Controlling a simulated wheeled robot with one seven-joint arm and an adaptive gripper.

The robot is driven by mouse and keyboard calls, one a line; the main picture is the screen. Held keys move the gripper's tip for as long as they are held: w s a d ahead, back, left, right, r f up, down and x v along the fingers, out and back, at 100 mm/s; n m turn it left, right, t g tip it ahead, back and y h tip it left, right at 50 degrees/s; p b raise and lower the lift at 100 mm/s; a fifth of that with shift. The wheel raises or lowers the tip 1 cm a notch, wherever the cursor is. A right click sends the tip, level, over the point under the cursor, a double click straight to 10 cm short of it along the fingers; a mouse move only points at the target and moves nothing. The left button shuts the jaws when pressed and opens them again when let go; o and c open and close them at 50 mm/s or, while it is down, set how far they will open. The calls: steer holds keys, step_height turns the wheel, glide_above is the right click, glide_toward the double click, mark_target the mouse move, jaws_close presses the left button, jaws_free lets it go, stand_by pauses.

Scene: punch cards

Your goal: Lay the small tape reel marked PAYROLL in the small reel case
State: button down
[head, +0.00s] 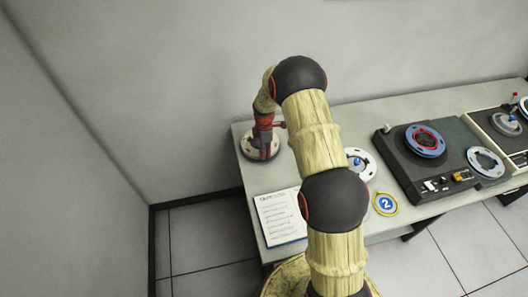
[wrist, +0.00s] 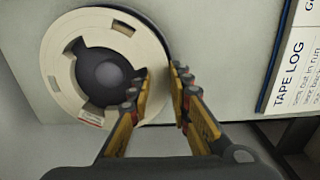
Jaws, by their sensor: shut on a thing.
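A cream tape reel (wrist: 58,62) with a dark hub and a small red-edged label shows in the wrist view; the label is too small to read as PAYROLL. My gripper (wrist: 162,75) is shut on the reel's rim, with one finger over its inner side and the other outside its edge. In the head view the reel (head: 249,152) is at the table's left end, under my gripper (head: 263,138). I cannot tell whether it rests on the table or is just above it. I cannot make out the small reel case in either view.
A tape log sheet (head: 280,217) lies at the table's front left. A white reel (head: 367,162), partly behind my arm, and a round "2" tag (head: 385,204) lie right of it. A dark tape deck (head: 402,177) with a blue reel (head: 425,152) stands further right.

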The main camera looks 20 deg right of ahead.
steer(key=shift+f+b, duration=0.6)
steer(key=shift+f, duration=0.35)
stand_by(0.7)
steer(key=c, duration=1.6)
jaws_free()
steer(key=shift+o, duration=0.2)
steer(key=shift+c, duration=1)
steer(key=shift+c, duration=0.8)
steer(key=shift+r, duration=0.1)
steer(key=shift+r+p, duration=2.3)
steer(key=shift+r, duration=2.15)
